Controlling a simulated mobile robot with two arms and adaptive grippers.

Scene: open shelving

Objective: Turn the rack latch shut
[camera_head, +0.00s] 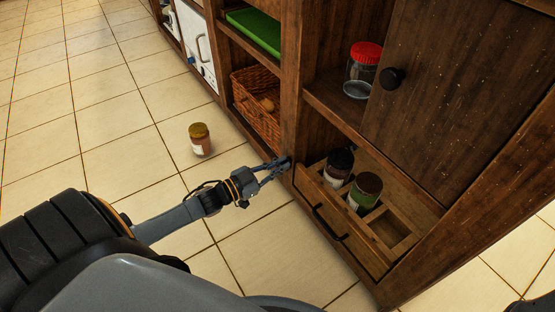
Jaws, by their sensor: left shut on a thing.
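The wooden rack (338,228) is a drawer-like compartment low in the shelving, with a dark bar handle (330,223) on its front. My right gripper is not in view.
A jar with a yellow-brown lid (200,140) stands on the tiled floor left of the shelving. A wicker basket (258,105) and green tray (255,30) occupy neighbouring shelves.

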